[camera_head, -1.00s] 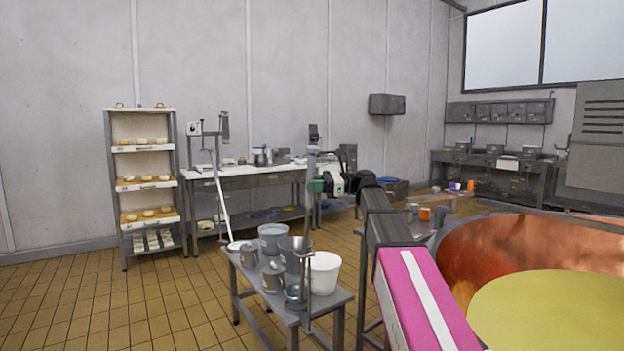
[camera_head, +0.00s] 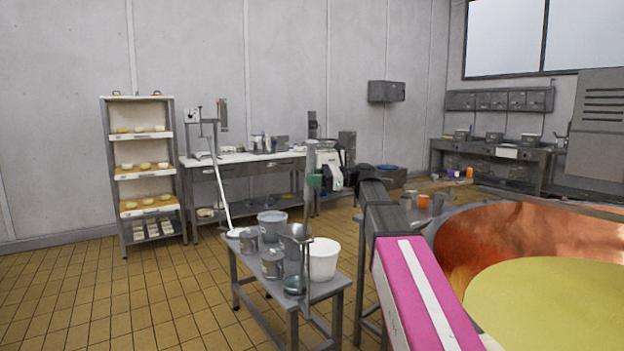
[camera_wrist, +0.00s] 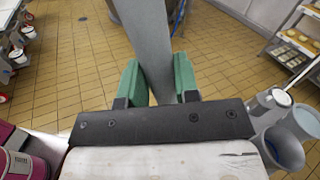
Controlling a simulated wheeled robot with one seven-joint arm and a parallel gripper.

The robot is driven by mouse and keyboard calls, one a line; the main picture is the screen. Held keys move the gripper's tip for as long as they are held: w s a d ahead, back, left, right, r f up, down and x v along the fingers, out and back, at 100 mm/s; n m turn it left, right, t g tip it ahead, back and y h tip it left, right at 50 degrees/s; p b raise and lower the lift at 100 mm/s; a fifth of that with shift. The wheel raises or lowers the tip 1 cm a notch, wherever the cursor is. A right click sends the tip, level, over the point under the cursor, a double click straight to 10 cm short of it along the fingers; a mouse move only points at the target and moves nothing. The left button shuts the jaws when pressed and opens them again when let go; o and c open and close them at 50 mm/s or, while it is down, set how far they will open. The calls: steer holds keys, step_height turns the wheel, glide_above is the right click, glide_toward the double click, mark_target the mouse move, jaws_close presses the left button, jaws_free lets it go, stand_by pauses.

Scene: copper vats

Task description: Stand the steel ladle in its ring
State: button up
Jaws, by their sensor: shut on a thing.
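My gripper (camera_head: 315,181), with green fingers, is shut on the grey handle of the steel ladle (camera_head: 310,158), above the small bench and its buckets. In the wrist view the handle (camera_wrist: 148,45) runs up between the green fingers of my gripper (camera_wrist: 158,85), slightly tilted in the picture. In the head view the ladle hangs nearly upright below the fingers, among thin rods. A dark round ring or bowl shape (camera_head: 294,286) is low at the bench's front; I cannot tell whether it is the ring or the ladle's bowl.
The grey bench (camera_head: 262,280) carries a white bucket (camera_head: 323,261), a grey-blue bucket (camera_head: 272,222) and metal cans (camera_head: 272,264). A copper vat (camera_head: 470,240) with yellow contents stands at right. Tiled floor at left is open. A cheese rack (camera_head: 143,170) stands behind.

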steer(key=o, duration=1.1)
steer(key=shift+d, duration=0.1)
steer(key=w+d, duration=0.2)
steer(key=d, duration=0.8)
steer(key=s+f+n+t+h, duration=0.2)
steer(key=s+f+h, duration=0.15)
steer(key=f, duration=1.25)
steer(key=s+f+n+t+h, duration=0.1)
steer(key=s+f+h, duration=0.3)
steer(key=f, duration=1.2)
steer(key=s+d+f+n+h, duration=0.3)
steer(key=s+f, duration=0.1)
steer(key=f, duration=0.3)
steer(key=s+d+f+n+h, duration=0.3)
steer(key=s+f+n+h, duration=0.1)
steer(key=f, duration=0.3)
steer(key=s+d+f+n+h, duration=0.2)
steer(key=s+f+n+h, duration=0.1)
steer(key=f, duration=0.4)
steer(key=shift+s+d+n, duration=0.15)
steer(key=shift+s+d, duration=0.05)
steer(key=shift+s, duration=0.25)
steer(key=shift+s+d+n, duration=0.15)
steer(key=shift+s+d, duration=0.05)
steer(key=shift+s, duration=0.25)
